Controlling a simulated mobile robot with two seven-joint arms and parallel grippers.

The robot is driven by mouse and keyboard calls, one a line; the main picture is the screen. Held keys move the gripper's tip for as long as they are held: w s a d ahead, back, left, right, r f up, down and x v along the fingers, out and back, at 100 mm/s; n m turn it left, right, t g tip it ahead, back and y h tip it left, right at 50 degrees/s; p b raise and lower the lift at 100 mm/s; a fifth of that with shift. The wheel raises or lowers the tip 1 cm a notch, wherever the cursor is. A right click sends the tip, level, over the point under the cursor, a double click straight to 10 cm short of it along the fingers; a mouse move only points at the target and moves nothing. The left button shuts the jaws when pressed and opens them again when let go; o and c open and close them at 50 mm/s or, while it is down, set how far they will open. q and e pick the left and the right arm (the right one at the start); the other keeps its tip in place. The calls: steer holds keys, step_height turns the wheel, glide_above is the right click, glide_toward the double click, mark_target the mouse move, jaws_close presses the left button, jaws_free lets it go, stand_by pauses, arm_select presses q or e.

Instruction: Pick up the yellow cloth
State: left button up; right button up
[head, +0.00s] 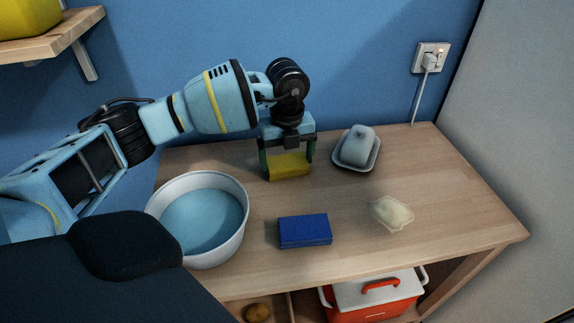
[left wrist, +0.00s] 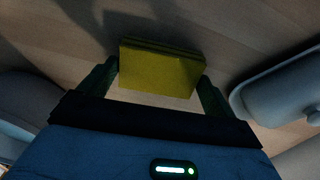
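The yellow cloth (head: 289,166) is a folded block near the back of the table. It sits between the two fingers of my left gripper (head: 288,160), which reaches down from above. In the left wrist view the cloth (left wrist: 160,68) spans nearly the whole gap between the green fingers (left wrist: 160,82), one at each end. The fingers are wide apart. I cannot tell whether they press on the cloth or whether it is clear of the table. My right gripper is not in view.
The wooden table (head: 345,205) also holds a white basin with blue inside (head: 160,212), a folded blue cloth (head: 305,231), a pale crumpled item (head: 391,212) and a grey covered dish (head: 357,148). The dish is close right of my gripper. A red and white cooler (head: 372,300) is below.

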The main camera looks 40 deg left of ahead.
mark_target(287, 161)
arm_select(q)
steer(key=shift+r, duration=0.15)
step_height(287, 161, up, 3)
steer(key=shift+r+p, duration=0.2)
steer(key=shift+p, duration=0.1)
steer(key=s+d, duration=0.3)
steer(key=d, duration=0.1)
steer(key=s+d+r+p, duration=0.1)
steer(key=s+d, duration=0.1)
steer(key=d, duration=0.3)
steer(key=s+d, duration=0.3)
steer(key=d, duration=0.1)
steer(key=shift+s+d+r, duration=0.2)
steer(key=shift+s+d, duration=0.1)
steer(key=o, duration=0.4)
steer(key=shift+c, duration=1.6)
